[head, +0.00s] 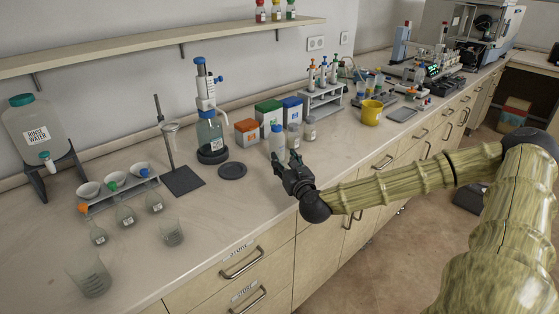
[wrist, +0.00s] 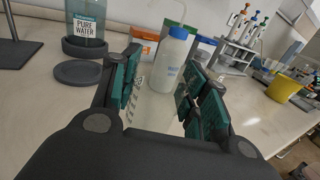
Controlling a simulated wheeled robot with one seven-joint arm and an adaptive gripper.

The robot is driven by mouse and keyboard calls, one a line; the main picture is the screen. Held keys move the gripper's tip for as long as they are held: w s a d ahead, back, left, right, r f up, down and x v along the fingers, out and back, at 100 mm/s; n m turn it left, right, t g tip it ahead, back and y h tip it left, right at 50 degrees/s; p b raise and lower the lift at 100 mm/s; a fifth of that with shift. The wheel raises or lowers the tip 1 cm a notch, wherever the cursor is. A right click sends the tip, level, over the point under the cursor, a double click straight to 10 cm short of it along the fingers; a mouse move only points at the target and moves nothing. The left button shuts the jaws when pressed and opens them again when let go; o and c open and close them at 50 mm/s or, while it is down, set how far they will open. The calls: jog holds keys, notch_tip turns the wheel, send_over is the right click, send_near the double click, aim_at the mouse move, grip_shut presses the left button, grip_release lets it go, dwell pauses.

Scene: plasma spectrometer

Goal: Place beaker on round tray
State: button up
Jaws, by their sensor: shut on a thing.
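My gripper (head: 287,170) is over the bench near its front edge, at the right end of the clear middle area. In the wrist view its teal-padded fingers (wrist: 160,95) are shut on a clear glass beaker (wrist: 150,108), with pale graduation marks showing by the left finger. In the head view I cannot make out the held beaker. The round tray (head: 232,171) is a dark flat disc on the bench, left of my gripper and apart from it. In the wrist view the tray (wrist: 82,73) lies beyond the left finger, with its top bare.
A blue-capped white bottle (head: 277,143) stands just beyond my gripper. The pure water dispenser (head: 210,135) stands behind the tray. Orange, green and blue boxes (head: 268,111) are behind. Two other beakers (head: 172,233) (head: 90,276) stand at the front left.

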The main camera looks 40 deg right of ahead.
jog(key=w+a+n+y+b, duration=0.2)
jog(key=a+y+b, duration=0.1)
jog(key=a, duration=0.5)
jog(key=w+a+n+y+b, duration=0.2)
jog(key=a+y, duration=0.2)
jog(key=a, duration=0.5)
jog(key=shift+t, duration=0.4)
jog(key=w+d+p, duration=0.1)
jog(key=w+d, duration=0.1)
jog(key=w, duration=0.2)
jog(key=w+d+p, duration=0.1)
jog(key=w+d, duration=0.1)
jog(key=w, duration=0.3)
jog(key=w+d+f, duration=0.1)
jog(key=w+d, duration=0.2)
jog(key=w, duration=0.2)
jog(key=shift+p, duration=0.4)
jog(key=shift+f+p, duration=0.5)
jog(key=shift+f, duration=1.25)
jog(key=shift+f, duration=0.15)
jog(key=o, duration=1.1)
jog(key=shift+r, duration=0.2)
jog(key=s, duration=0.4)
jog(key=s+b, duration=0.1)
jog(key=s, duration=0.3)
jog(key=s+d+b, duration=0.1)
jog(key=s, duration=0.3)
